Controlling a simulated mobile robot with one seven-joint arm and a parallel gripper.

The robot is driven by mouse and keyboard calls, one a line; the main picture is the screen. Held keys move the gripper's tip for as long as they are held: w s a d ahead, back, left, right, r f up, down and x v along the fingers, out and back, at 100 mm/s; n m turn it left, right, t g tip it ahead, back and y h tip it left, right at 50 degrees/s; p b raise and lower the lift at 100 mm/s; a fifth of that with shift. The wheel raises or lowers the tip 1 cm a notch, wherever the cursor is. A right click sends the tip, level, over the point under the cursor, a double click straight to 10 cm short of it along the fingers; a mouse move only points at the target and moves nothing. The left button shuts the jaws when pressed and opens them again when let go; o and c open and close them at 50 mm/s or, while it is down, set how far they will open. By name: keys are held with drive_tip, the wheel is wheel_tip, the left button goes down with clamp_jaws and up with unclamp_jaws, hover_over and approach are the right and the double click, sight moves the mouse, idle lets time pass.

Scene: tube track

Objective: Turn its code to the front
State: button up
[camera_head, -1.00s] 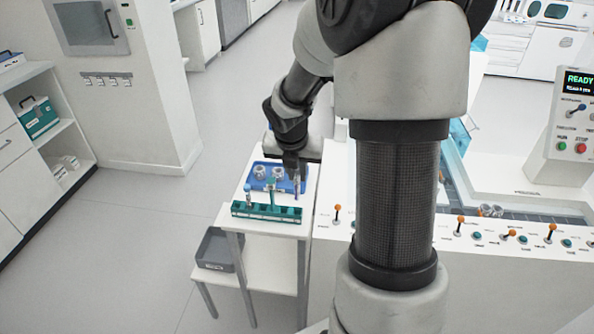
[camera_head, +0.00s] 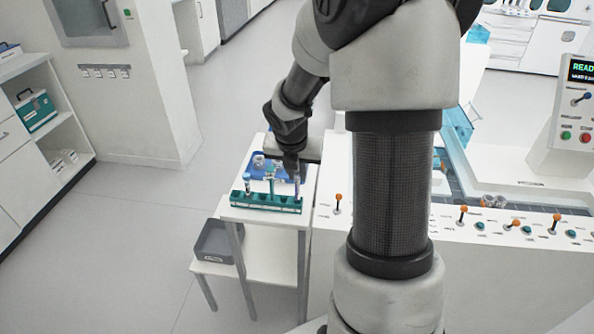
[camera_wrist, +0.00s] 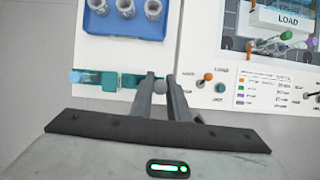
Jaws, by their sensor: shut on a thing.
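My gripper (camera_wrist: 161,78) is shut on a tube (camera_head: 297,187), of which only a narrow, purplish piece shows in the head view. In the wrist view its round grey end (camera_wrist: 160,85) sits between the fingertips. The tube is upright at the right end of the teal rack (camera_head: 262,202); I cannot tell whether it is seated in a slot or just above it. Another tube (camera_head: 248,184) with a blue cap (camera_wrist: 75,76) stands at the rack's left end. No code on the held tube can be made out.
A blue tray (camera_wrist: 115,32) with several grey round holders lies behind the rack on the white stand. A grey bin (camera_head: 214,242) is on the shelf below. A white console with orange-topped levers (camera_head: 338,200) adjoins on the right. Floor to the left is clear.

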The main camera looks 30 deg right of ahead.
sight(299, 178)
drive_tip(key=shift+f+b, duration=1)
drive_tip(key=shift+f, duration=0.75)
drive_tip(key=shift+r+p, duration=0.15)
drive_tip(key=shift+p, duration=0.4)
drive_tip(key=shift+n+t+y+p, duration=0.2)
drive_tip(key=shift+n+y+p, duration=0.3)
drive_tip(key=shift+n+p, duration=1.45)
drive_tip(key=shift+n+t+y+p, duration=0.2)
drive_tip(key=shift+n+y+p, duration=0.55)
drive_tip(key=shift+p, duration=2.1)
drive_tip(key=shift+n+y+p, duration=0.5)
drive_tip(key=shift+n+p, duration=1.15)
drive_tip(key=shift+p, duration=1.3)
drive_tip(key=shift+n+y+p, duration=0.45)
drive_tip(key=shift+n+p, duration=1.2)
drive_tip(key=shift+p, duration=1.25)
drive_tip(key=shift+f+b, duration=0.35)
drive_tip(key=shift+b, duration=0.3)
drive_tip(key=shift+n, duration=0.3)
drive_tip(key=shift+r+n+b, duration=0.1)
drive_tip(key=shift+n+b, duration=0.3)
drive_tip(key=shift+b, duration=0.85)
